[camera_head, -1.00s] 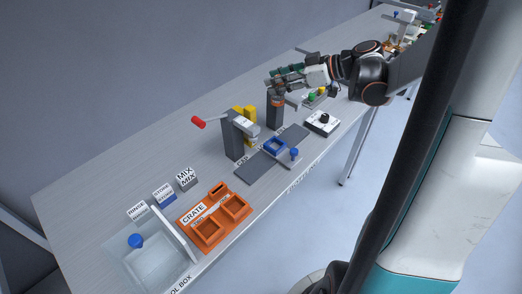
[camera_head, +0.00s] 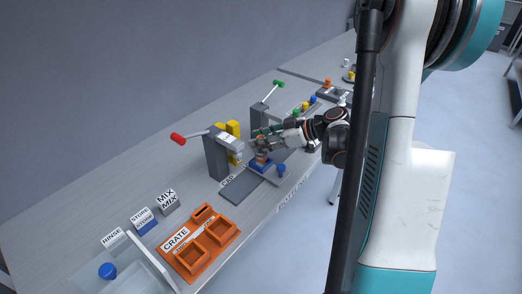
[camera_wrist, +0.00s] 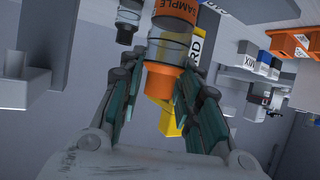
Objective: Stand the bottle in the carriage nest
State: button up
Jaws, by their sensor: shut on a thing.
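My gripper (camera_head: 257,143) is over the blue carriage nest (camera_head: 260,166) in the head view. It is shut on the bottle (camera_head: 262,155), a small cylinder with orange parts. In the wrist view the gripper (camera_wrist: 163,72) has its fingers on both sides of the bottle (camera_wrist: 172,50), which has a clear body, an orange "SAMPLE" band and an orange end. The bottle looks about upright above or in the nest. Its base is partly hidden, so I cannot tell whether it is seated. A blue knob (camera_head: 281,169) is beside the nest.
A post with a green-handled lever (camera_head: 278,84) stands behind my gripper. The orange crate (camera_head: 200,245) is at front left. The grey track (camera_head: 240,187) is bare left of the nest.

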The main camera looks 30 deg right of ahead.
jog(key=shift+f+b, duration=0.45)
jog(key=shift+f, duration=1.15)
jog(key=shift+f, duration=0.2)
jog(key=o, duration=0.9)
jog(key=shift+c, duration=0.2)
jog(key=shift+r, duration=0.15)
jog(key=shift+s+d+r, duration=0.1)
jog(key=shift+d+r, duration=0.05)
jog(key=shift+r, duration=0.05)
jog(key=p+v, duration=0.3)
jog(key=v, duration=0.8)
jog(key=shift+s+d, duration=0.2)
jog(key=shift+d, duration=0.05)
jog(key=shift+r, duration=0.1)
